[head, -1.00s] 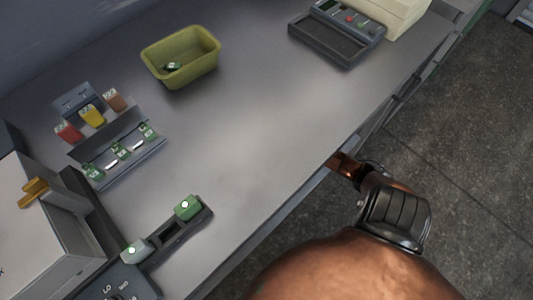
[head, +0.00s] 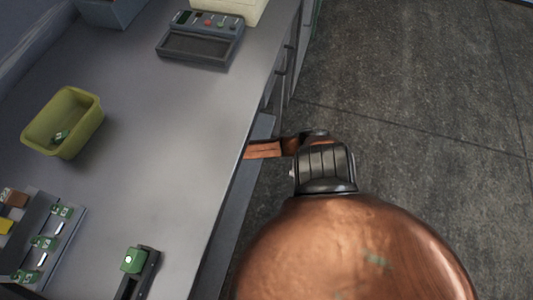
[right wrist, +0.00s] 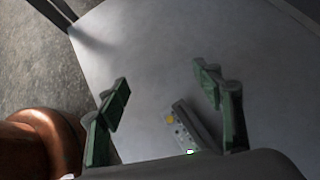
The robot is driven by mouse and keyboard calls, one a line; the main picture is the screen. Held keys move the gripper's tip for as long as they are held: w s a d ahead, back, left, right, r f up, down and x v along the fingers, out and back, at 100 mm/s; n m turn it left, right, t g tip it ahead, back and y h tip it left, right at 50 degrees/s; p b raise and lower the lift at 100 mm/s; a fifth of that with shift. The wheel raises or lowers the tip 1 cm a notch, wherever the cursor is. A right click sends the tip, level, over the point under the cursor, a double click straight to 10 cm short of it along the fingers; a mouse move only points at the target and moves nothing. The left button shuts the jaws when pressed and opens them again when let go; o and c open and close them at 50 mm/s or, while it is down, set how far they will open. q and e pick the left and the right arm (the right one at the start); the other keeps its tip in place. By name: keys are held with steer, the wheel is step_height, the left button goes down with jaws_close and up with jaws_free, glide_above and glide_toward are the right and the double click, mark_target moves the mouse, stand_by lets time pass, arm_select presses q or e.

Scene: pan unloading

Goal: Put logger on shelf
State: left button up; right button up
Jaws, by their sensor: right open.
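In the right wrist view, a small grey device (right wrist: 186,127) with a yellow dot and a lit green spot lies on a pale flat surface; it may be the logger, but I cannot be sure. My right gripper (right wrist: 163,82) is open, its green fingers on either side of the device, apart from it. The device's near end is partly hidden by my gripper body. In the head view my copper right arm is beside the bench's right edge, and its gripper is hidden. My left gripper is not in view. I cannot tell which surface is the shelf.
The grey bench (head: 160,130) carries a yellow-green bin (head: 88,134) with a small green piece inside, a rack (head: 62,225) of several green pieces, and a dark panel (head: 199,48) with buttons. A green block (head: 134,260) sits on a dark holder. Floor lies right.

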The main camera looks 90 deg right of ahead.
step_height(320, 180, up, 11)
steer(key=w+m+t+h, duration=0.1)
steer(key=w+m+t, duration=0.2)
steer(key=m+t, duration=0.9)
steer(key=s+d+f+m+g+h, duration=0.2)
steer(key=s+d+m+h, duration=0.25)
steer(key=m, duration=0.55)
steer(key=s+d+f+m+g+h, duration=0.25)
steer(key=d+m+h, duration=0.2)
steer(key=m, duration=0.45)
steer(key=s+f+m+g, duration=0.5)
steer(key=s+f+m, duration=0.3)
steer(key=s, duration=0.3)
steer(key=s+a+f+m+g+y, duration=0.1)
steer(key=s+a+f+m+g, duration=0.1)
steer(key=s+a, duration=0.3)
steer(key=s+a+f+m+g+y, duration=0.2)
steer(key=s+a+m+g, duration=0.2)
steer(key=s, duration=0.8)
steer(key=shift+a+m, duration=0.5)
steer(key=shift+a, duration=0.2)
steer(key=shift+f, duration=0.1)
